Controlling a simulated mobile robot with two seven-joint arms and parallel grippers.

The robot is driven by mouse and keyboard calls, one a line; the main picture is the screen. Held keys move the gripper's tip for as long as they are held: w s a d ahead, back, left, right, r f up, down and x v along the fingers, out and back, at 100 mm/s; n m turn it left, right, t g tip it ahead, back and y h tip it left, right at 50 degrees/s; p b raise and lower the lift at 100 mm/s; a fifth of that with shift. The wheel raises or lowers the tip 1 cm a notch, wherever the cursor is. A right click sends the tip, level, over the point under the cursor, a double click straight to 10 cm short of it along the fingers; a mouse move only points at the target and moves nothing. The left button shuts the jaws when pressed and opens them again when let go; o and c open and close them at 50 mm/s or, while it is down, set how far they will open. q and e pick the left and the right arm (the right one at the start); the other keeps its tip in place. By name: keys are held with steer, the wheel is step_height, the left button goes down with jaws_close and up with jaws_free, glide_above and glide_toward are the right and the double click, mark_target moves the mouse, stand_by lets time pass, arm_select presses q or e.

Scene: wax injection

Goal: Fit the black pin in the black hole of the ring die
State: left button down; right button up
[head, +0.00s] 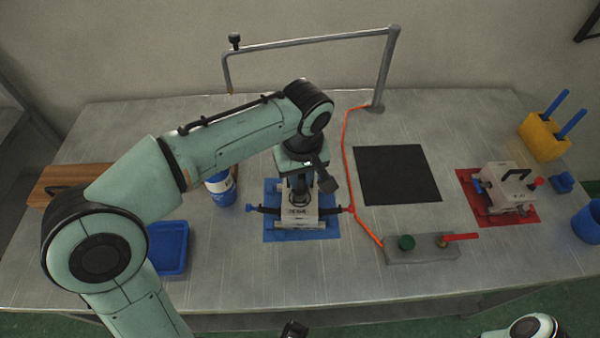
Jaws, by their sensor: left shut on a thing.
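A pale block-shaped die (297,216) with a small dark label sits on the blue mat (328,229). The label is too small to read, so I cannot tell for sure that it is the ring die. Blue and red side fittings stick out at its left and right. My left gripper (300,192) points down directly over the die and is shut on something. The held thing is hidden by the gripper and wrist; I cannot make out the black pin or the black hole. Only part of my right arm shows at the bottom right; its gripper cannot be made out.
A second die (504,184) sits on a red mat (527,215) at right. A black mat (397,174) lies bare between them. A grey block (422,253) with green and red controls stands in front. An orange hose (346,150), blue tray (170,250) and blue-white cup (221,188) are nearby.

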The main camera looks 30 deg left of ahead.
mark_target(300, 185)
arm_select(q)
steer(key=shift+f+b, duration=1.15)
steer(key=shift+f, duration=0.5)
steer(key=c, duration=0.9)
jaws_free()
step_height(300, 185, up, 13)
steer(key=s+d+p, duration=0.1)
steer(key=p, duration=0.2)
steer(key=shift+r, duration=0.15)
steer(key=shift+s+d, duration=0.1)
steer(key=shift+s, duration=0.05)
